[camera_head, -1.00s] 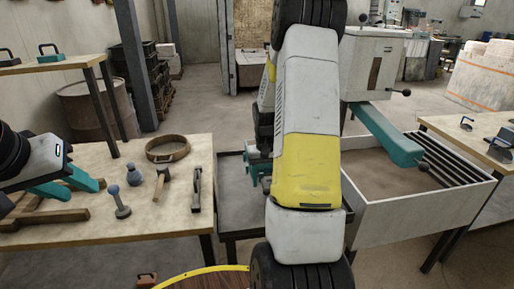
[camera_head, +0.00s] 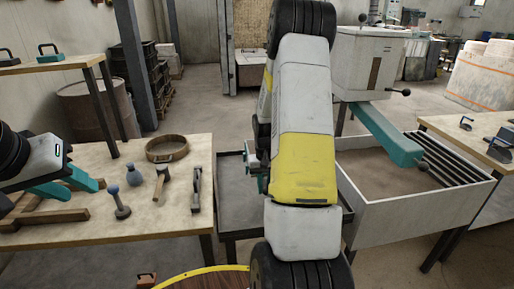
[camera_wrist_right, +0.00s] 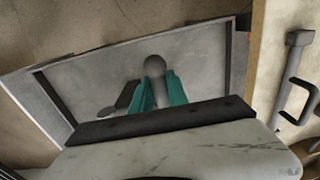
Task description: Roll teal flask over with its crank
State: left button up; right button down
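I cannot make out a teal flask with certainty. A long teal arm with a ball end (camera_head: 388,135) reaches down from a white box-shaped unit (camera_head: 370,65) over the white-walled bin. In the right wrist view, my right gripper (camera_wrist_right: 158,92) has its teal fingers on either side of a grey ball-topped piece (camera_wrist_right: 155,68), seemingly shut on its stem, above a grey, dark-rimmed tray. My forearm mostly hides that gripper in the head view. My left gripper (camera_head: 84,186) is open and empty over the left table, its teal fingers apart.
The left table (camera_head: 130,225) holds a round sieve (camera_head: 167,148), a mallet (camera_head: 161,182) and other tools. The dark tray (camera_head: 228,222) stands between it and the white bin (camera_head: 425,215). A shelf (camera_head: 50,72) rises at the left.

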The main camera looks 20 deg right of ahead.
jog(key=shift+d+r, duration=0.15)
jog(key=shift+r, duration=0.55)
jog(key=shift+d+r, duration=0.1)
jog(key=shift+r, duration=0.6)
jog(key=shift+s+d+r, duration=1.35)
jog(key=shift+d+r, duration=1.75)
jog(key=shift+d, duration=2.3)
jog(key=s+d+f, duration=0.1)
jog(key=d+f, duration=0.5)
jog(key=f, duration=0.2)
jog(key=shift+s+d+f, duration=0.3)
jog(key=shift+s+f, duration=0.05)
jog(key=shift+f, duration=0.05)
